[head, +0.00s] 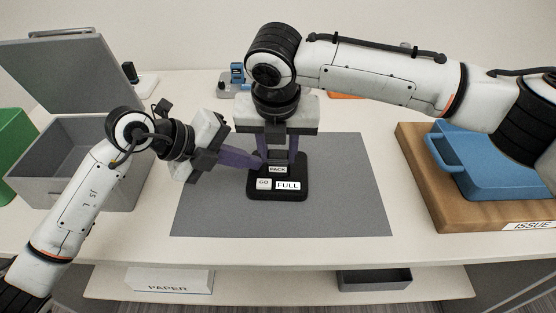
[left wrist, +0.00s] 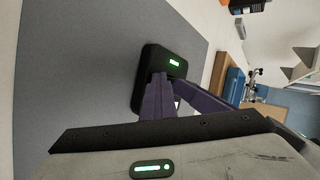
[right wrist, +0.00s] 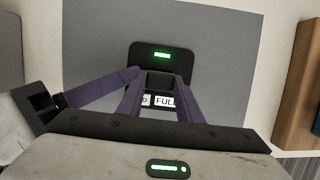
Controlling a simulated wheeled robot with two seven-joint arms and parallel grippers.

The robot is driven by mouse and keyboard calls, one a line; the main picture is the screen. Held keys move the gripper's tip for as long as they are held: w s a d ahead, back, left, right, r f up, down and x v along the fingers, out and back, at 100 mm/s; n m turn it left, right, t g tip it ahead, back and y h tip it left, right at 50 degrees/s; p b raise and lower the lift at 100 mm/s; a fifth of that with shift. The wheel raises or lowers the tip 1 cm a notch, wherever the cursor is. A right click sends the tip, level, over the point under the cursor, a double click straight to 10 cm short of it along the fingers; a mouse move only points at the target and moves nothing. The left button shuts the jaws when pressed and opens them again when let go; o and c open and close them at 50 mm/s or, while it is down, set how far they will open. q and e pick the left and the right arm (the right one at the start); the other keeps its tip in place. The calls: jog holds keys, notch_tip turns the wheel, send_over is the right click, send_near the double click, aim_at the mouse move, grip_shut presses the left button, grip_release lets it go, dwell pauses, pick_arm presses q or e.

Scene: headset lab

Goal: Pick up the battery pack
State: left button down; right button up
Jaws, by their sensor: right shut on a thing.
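The left wrist view shows the base (left wrist: 168,58) past the left fingertips.
The base stands on a grey mat (head: 340,215). A grey lidded bin (head: 75,190) stands open at left, beside a green box (head: 12,140). A blue tray (head: 480,170) lies on a wooden board (head: 445,215) at right. Small devices (head: 237,75) stand behind.

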aim_at(278, 155)
pick_arm(q)
jog(key=shift+f, duration=0.1)
pick_arm(e)
notch_tip(278, 155, up, 10)
dwell(0.4)
jog(key=shift+r, duration=0.15)
dwell(0.3)
